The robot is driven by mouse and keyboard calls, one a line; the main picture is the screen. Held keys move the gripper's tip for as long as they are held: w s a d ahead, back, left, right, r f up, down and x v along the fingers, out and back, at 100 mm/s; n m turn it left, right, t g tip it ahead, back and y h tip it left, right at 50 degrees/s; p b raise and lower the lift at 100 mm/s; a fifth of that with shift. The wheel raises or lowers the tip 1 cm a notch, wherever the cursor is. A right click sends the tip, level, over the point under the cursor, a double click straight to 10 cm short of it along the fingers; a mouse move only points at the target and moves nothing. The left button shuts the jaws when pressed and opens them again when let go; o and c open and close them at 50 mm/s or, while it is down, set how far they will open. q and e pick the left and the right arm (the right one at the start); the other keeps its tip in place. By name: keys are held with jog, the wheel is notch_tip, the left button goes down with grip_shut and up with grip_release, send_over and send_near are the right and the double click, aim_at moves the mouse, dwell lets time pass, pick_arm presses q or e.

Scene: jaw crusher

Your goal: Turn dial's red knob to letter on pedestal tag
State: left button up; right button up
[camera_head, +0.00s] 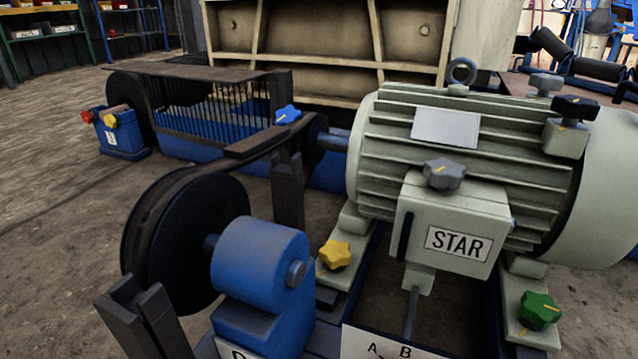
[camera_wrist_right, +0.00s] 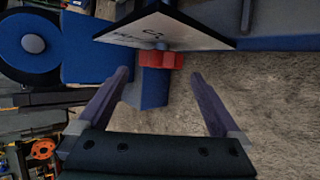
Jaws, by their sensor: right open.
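The red knob (camera_wrist_right: 162,60) shows in the wrist view in front of the white dial plate (camera_wrist_right: 150,30), which is seen very obliquely. My right gripper (camera_wrist_right: 160,78) is open and empty, its two fingers pointing toward the knob. The knob appears between and just beyond the fingertips; I see no contact. In the head view the dial plate (camera_head: 385,346) shows the letters A and B, and its lower part and red knob are cut off. A white tag (camera_head: 236,349) under the blue pedestal (camera_head: 262,265) reads D, partly cut off. Neither gripper is recognisable in the head view.
The green motor (camera_head: 465,150) bears a STAR label (camera_head: 458,243). Yellow (camera_head: 335,254), green (camera_head: 539,310), blue (camera_head: 287,115) and grey (camera_head: 444,174) star knobs are around it. A black pulley (camera_head: 190,240) stands left of the pedestal. Bare floor (camera_wrist_right: 265,110) shows at right in the wrist view.

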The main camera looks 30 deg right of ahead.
jog(key=b+x, duration=0.4)
jog(key=x, duration=0.2)
jog(key=shift+w+d+f, duration=0.15)
jog(key=shift+f, duration=0.1)
jog(key=shift+w+f, duration=0.1)
jog(key=shift+w, duration=0.25)
